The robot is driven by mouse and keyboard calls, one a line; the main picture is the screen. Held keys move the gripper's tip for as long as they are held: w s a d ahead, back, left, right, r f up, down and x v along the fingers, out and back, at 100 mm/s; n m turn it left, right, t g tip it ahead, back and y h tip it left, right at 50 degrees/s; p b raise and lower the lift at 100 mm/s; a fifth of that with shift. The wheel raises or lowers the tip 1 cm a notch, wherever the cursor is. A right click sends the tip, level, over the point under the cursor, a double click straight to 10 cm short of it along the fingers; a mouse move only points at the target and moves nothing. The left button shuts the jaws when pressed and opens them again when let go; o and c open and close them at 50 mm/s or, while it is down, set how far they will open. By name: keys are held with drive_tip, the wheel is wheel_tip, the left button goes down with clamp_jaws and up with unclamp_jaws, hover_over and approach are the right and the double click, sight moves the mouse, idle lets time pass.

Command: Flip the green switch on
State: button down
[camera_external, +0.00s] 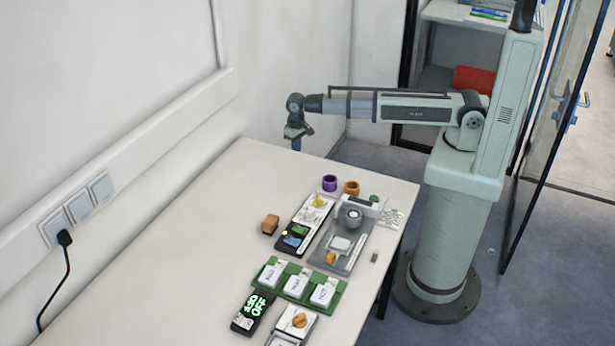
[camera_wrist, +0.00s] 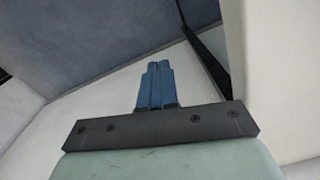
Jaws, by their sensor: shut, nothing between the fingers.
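A small green switch-like part (camera_external: 299,230) sits on the black end of a narrow panel on the white table (camera_external: 200,225), beside a blue part (camera_external: 292,240). It is too small to tell its position. My gripper (camera_external: 296,145) is above the far end of the table, pointing down, well away from the panel. In the wrist view its blue fingers (camera_wrist: 158,68) are shut together with nothing between them. No switch shows in the wrist view.
A grey device (camera_external: 345,243) stands right of the panel. A green board (camera_external: 298,287) with white blocks and a black box with glowing green marks (camera_external: 254,312) are nearer. A brown block (camera_external: 270,224) and purple ring (camera_external: 329,183) stand nearby. The table's left part is clear.

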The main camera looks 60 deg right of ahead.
drive_tip(key=w+a+r+t, duration=0.15)
drive_tip(key=a+r, duration=0.25)
drive_tip(key=r, duration=0.4)
drive_tip(key=shift+n, duration=0.5)
drive_tip(key=s+a+r, duration=0.1)
drive_tip(key=a+r, duration=0.1)
drive_tip(key=a, duration=0.4)
drive_tip(key=s+a+r, duration=0.1)
drive_tip(key=s+a, duration=0.1)
drive_tip(key=a, duration=0.4)
drive_tip(key=s+a+r, duration=0.2)
drive_tip(key=a, duration=0.4)
drive_tip(key=shift+r, duration=0.3)
drive_tip(key=s+a+r+n, duration=0.1)
drive_tip(key=s+a+r, duration=0.2)
drive_tip(key=s+a, duration=0.3)
drive_tip(key=s+a+r, duration=0.2)
drive_tip(key=s+a, duration=0.1)
drive_tip(key=a, duration=0.5)
approach(295, 225)
drive_tip(key=shift+n+t, duration=0.35)
drive_tip(key=shift+n, duration=0.05)
drive_tip(key=f, duration=0.6)
drive_tip(key=shift+w+a+f, duration=0.2)
drive_tip(key=shift+w+f, duration=0.1)
drive_tip(key=shift+f, duration=0.1)
